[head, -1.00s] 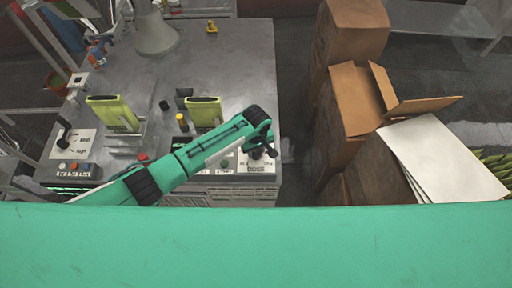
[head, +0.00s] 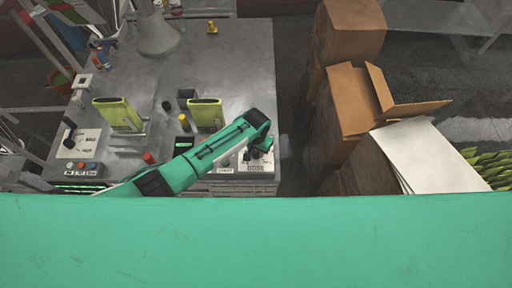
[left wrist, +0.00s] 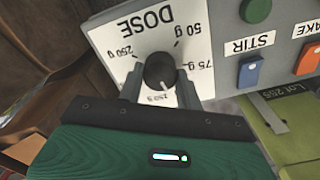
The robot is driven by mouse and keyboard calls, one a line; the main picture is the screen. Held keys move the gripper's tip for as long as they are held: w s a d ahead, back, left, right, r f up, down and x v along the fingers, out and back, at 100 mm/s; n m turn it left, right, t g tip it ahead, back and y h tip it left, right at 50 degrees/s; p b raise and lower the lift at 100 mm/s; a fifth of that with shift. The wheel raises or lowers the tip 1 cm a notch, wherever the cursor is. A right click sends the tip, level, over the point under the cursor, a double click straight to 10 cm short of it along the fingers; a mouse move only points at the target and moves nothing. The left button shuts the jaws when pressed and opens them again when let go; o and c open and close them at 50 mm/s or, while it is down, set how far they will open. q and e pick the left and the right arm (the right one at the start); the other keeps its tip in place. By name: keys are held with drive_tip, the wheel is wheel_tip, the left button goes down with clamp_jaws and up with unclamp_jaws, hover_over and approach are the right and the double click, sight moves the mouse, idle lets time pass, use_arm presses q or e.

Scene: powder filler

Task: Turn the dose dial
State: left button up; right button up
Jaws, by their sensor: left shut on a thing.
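The dose dial (left wrist: 160,71) is a round black knob on a white plate marked DOSE (left wrist: 146,22), which appears upside down in the left wrist view. Gram marks ring the knob, with 50 g and 75 g at right and 250 g at left. My left gripper (left wrist: 159,90) is shut on the knob, one grey finger on each side. A mark at the bottom is partly hidden between the fingers. I cannot tell which mark the knob points to. In the head view my left gripper (head: 257,150) is over the dose plate (head: 256,167) at the bench's front right corner. My right gripper is not in view.
Beside the dial are a blue STIR switch (left wrist: 249,72), an orange switch (left wrist: 308,58) and a green button (left wrist: 255,10). Yellow-green pouches (head: 118,113) (head: 206,114) stand on the grey bench (head: 240,65). Cardboard boxes (head: 350,95) stand to the right.

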use_arm(q)
drive_tip(key=m, duration=0.6)
drive_tip(key=shift+m+p, duration=0.3)
drive_tip(key=shift+p, duration=0.1)
drive_tip(key=m, duration=0.3)
drive_tip(key=shift+m, duration=0.3)
drive_tip(key=m, duration=0.3)
drive_tip(key=shift+a+f+m, duration=0.1)
drive_tip(key=shift+m, duration=0.2)
drive_tip(key=m+b, duration=0.1)
drive_tip(key=m, duration=0.5)
drive_tip(key=m+b, duration=0.2)
drive_tip(key=m, duration=0.4)
drive_tip(key=shift+m, duration=0.4)
drive_tip(key=o, duration=1)
